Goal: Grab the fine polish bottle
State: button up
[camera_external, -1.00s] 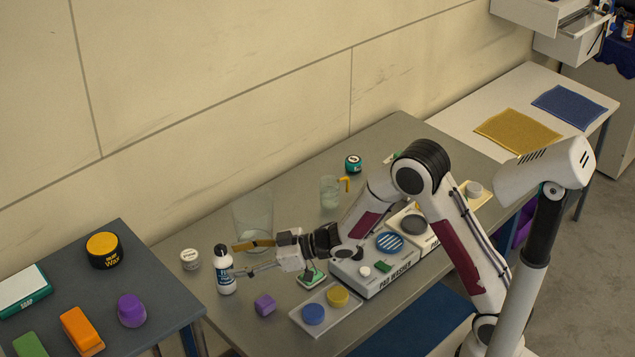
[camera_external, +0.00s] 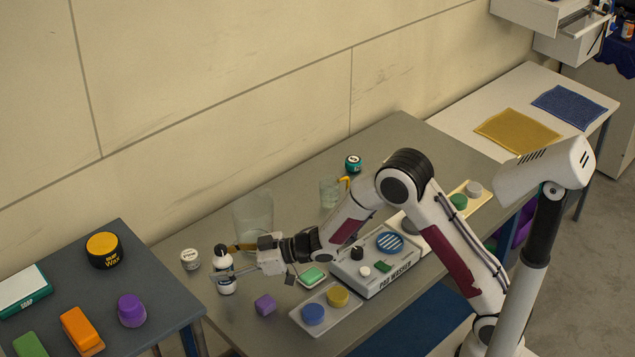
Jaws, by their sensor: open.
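A white bottle (camera_external: 226,285) with a dark cap and a dark label stands upright at the left end of the grey table; its label is too small to read, so I cannot tell for sure that it is the fine polish. My gripper (camera_external: 231,263) is open at the bottle, level with its upper half. The fingers appear to be on either side of it and partly hide it. I cannot tell whether they touch it.
A white jar (camera_external: 190,260) stands left of the bottle and a clear container (camera_external: 254,217) behind it.

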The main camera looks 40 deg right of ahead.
aim_at(220, 245)
jog(key=c, duration=1.5)
jog(key=shift+r, duration=0.1)
jog(key=shift+r, duration=5)
